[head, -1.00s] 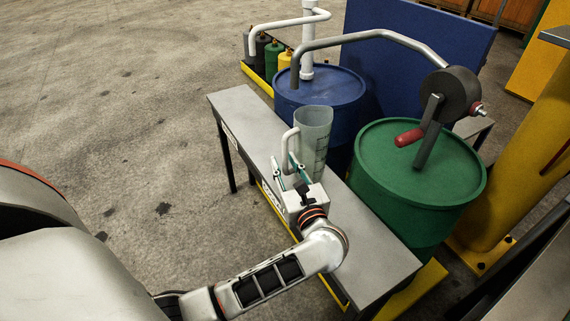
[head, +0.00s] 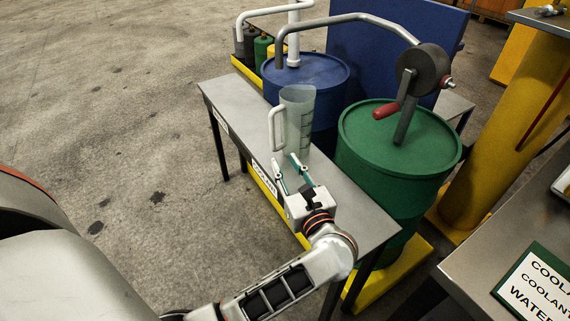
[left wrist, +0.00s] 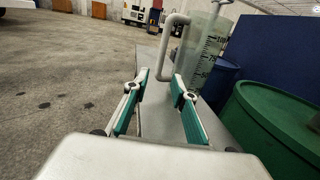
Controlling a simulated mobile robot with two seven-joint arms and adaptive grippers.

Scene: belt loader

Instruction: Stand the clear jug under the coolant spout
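The clear jug (head: 298,118), with a white handle on its left and dark measuring marks, stands upright on the narrow grey bench (head: 225,95). It also shows in the left wrist view (left wrist: 203,50). My left gripper (head: 285,160) is open and empty on the near side of the jug, with its fingers pointing at the handle and apart from it. A grey bent spout (head: 350,18) runs from the crank pump, its outlet end above and left of the jug in the picture. I cannot tell whether the outlet is over the jug. My right gripper is out of view.
A green drum (head: 400,140) with a red-handled crank and a blue drum (head: 325,72) stand behind the bench. A white pipe (head: 265,12) ends further left. A "COOLANT" label (head: 264,178) is on the bench edge. A table with a sign (head: 540,285) is at right.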

